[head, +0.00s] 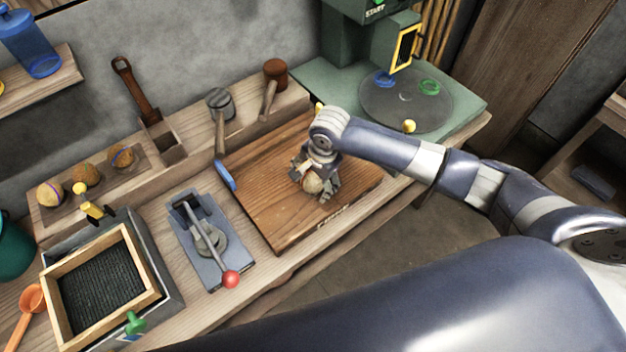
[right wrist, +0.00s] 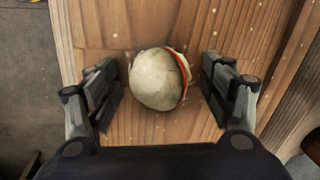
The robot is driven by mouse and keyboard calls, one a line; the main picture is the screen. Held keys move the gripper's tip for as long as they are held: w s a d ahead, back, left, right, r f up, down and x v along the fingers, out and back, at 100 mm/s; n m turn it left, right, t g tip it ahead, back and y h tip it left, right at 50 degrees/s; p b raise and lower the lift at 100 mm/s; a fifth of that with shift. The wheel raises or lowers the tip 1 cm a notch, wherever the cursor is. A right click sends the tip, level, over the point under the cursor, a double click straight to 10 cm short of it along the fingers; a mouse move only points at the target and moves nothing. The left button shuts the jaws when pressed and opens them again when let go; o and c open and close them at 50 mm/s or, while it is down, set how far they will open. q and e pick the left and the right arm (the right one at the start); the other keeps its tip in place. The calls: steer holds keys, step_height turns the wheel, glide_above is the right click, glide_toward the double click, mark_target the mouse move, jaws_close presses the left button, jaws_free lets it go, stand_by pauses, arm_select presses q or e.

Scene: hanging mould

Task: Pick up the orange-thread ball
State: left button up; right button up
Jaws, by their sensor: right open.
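The orange-thread ball (right wrist: 157,79) is pale and round, with an orange-red band along its right side in the right wrist view. It rests on the wooden board (head: 268,205) and shows in the head view (head: 313,184) partly covered by my right gripper. My right gripper (head: 319,190) is open above the board. In the right wrist view its fingers (right wrist: 165,88) stand on both sides of the ball, with a gap on each side. My left gripper is not in view.
Several brown balls (head: 87,175) sit in a holder at the left. A press with a red knob (head: 230,279) stands left of the board. Mallets (head: 275,75) stand behind it, and a green machine (head: 463,103) is at the back right. A framed box (head: 150,296) is at the front left.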

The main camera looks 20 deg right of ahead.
steer(key=shift+c, duration=0.6)
steer(key=c, duration=1.1)
steer(key=shift+r, duration=0.1)
